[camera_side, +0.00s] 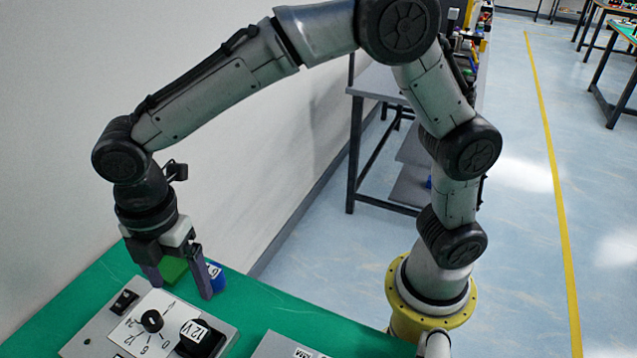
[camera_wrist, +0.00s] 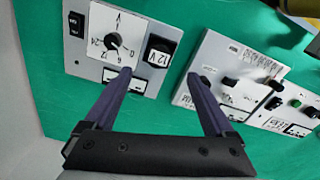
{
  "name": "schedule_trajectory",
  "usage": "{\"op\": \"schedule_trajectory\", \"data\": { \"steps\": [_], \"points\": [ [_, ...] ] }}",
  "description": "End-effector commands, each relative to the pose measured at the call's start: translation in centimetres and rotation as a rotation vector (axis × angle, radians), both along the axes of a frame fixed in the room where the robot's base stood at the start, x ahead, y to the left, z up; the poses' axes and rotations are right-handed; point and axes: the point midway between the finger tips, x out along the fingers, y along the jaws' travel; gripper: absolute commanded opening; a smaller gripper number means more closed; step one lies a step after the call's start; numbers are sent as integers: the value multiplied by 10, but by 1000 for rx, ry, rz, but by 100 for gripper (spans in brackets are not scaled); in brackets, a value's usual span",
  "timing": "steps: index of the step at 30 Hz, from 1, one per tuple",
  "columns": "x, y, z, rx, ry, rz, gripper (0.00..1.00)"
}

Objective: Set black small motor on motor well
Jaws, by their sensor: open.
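A black block labelled "12 V" (camera_side: 200,339) stands on the grey panel (camera_side: 85,342), right of the dial. It also shows in the wrist view (camera_wrist: 158,50), beyond the fingertips and between their lines; it looks like the black small motor. My gripper (camera_side: 180,290) points down, open and empty, above and behind the panel in the side view. In the wrist view its two dark fingers (camera_wrist: 158,75) are spread apart, clear of the block. I cannot tell for sure which part is the motor well.
The panel carries a black dial knob (camera_side: 151,321) and a switch (camera_side: 124,301). A second panel (camera_wrist: 209,65) with several parts lies to the right on the green table (camera_wrist: 175,110).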

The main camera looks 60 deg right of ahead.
Motion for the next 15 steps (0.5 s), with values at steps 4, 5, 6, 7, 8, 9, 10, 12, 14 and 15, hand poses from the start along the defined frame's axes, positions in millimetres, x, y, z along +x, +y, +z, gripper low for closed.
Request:
{"op": "schedule_trajectory", "data": {
  "steps": [4,5,6,7,8,9,10,12,14,15],
  "points": [
    [-7,-56,40,51,-61,-273,89],
    [-11,-70,48,67,-76,-346,89],
    [-18,-90,59,87,-96,-451,89],
    [-24,-104,66,102,-110,-531,89],
    [-31,-118,72,119,-125,-609,89],
    [-40,-136,79,141,-144,-714,89],
    [-48,-148,83,160,-159,-791,89],
    [-69,-175,91,203,-192,-971,89],
    [-89,-196,94,243,-219,-1124,89],
    [-101,-208,95,270,-238,-1222,89]
  ]
}}
